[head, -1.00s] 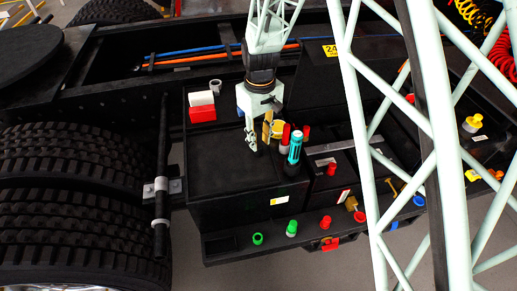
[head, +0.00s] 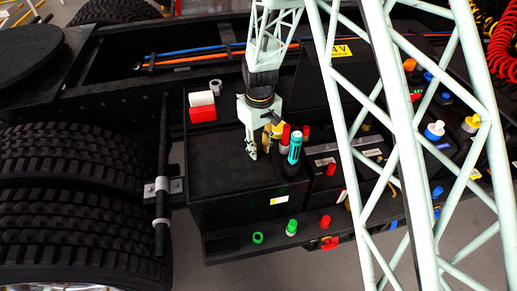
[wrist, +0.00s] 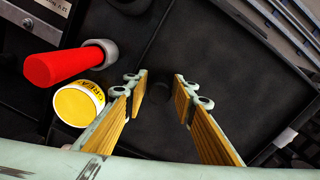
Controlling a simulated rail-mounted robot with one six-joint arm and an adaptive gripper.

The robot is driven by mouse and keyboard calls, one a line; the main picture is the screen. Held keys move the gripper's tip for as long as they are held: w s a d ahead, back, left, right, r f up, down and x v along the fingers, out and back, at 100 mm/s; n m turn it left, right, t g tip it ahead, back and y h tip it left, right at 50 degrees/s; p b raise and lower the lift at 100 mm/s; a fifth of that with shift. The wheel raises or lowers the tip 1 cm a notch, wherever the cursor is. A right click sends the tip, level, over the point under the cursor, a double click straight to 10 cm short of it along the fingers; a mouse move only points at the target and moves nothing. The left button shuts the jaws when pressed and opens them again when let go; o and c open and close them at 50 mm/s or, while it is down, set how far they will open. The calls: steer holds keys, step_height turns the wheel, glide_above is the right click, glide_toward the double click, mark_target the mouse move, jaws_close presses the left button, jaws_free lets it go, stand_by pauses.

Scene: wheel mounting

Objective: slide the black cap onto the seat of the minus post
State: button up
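My gripper (head: 258,150) points down over the black box top in the head view. In the wrist view its yellow-padded fingers (wrist: 160,88) stand apart with a clear gap. A faint dark round shape (wrist: 160,86) shows between the fingertips, possibly the black cap. It blends into the black surface, and I cannot tell whether it touches the fingers. I cannot make out the minus post or its seat with certainty. A dark round part (wrist: 130,4) shows at the top edge of the wrist view.
A red cylinder with a grey collar (wrist: 70,66) and a yellow cup (wrist: 78,105) stand close left of the fingers in the wrist view. A teal-topped cylinder (head: 294,148) stands right of the gripper. A red-and-white block (head: 202,107) lies behind left. The front left box top is clear.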

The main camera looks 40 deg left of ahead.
mark_target(260, 147)
steer(key=shift+c, duration=0.4)
steer(key=c, duration=0.4)
steer(key=shift+r, duration=0.1)
steer(key=shift+r+b, duration=0.3)
steer(key=shift+r, duration=1.3)
steer(key=shift+s+d, duration=0.15)
steer(key=shift+d, duration=0.05)
steer(key=s+d, duration=0.3)
steer(key=d, duration=0.1)
steer(key=s+d+r+b, duration=0.1)
steer(key=s+d, duration=0.2)
steer(key=d, duration=0.1)
steer(key=s+d+b, duration=0.1)
steer(key=s+d, duration=0.2)
steer(key=d, duration=0.1)
steer(key=shift+s+d+r, duration=0.2)
steer(key=shift+r, duration=0.1)
steer(key=shift+o, duration=0.3)
steer(key=c, duration=0.3)
